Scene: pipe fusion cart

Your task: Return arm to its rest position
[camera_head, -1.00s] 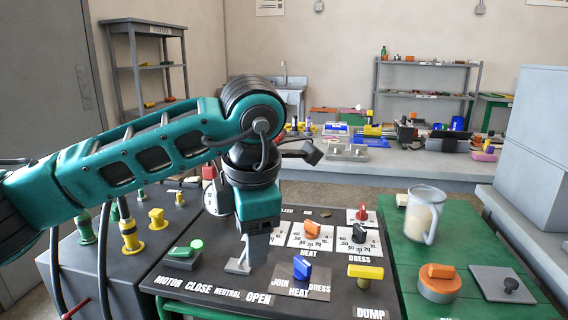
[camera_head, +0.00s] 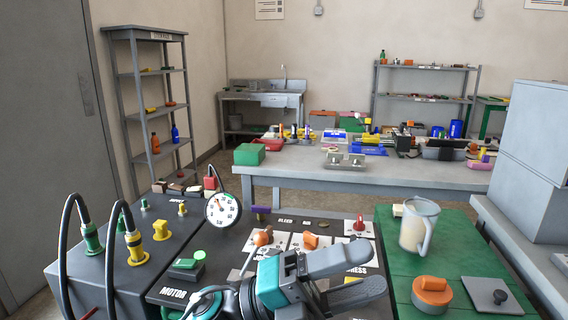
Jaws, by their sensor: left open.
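My left gripper (camera_head: 374,268) is at the bottom middle of the head view. Its two grey fingers are spread apart, point right and hold nothing. It lies in front of the dark control panel (camera_head: 222,262) and hides much of the panel's front and middle, including several labels and knobs. My teal left wrist (camera_head: 280,282) shows low in the picture, and the rest of that arm is mostly out of view. My right gripper is not in view.
A pressure gauge (camera_head: 222,210), an orange knob (camera_head: 310,241) and a red knob (camera_head: 360,224) stand on the panel. To the right, a green bench (camera_head: 455,252) carries a clear jug (camera_head: 418,228) and an orange-topped round part (camera_head: 432,291). A long table (camera_head: 340,180) stands behind.

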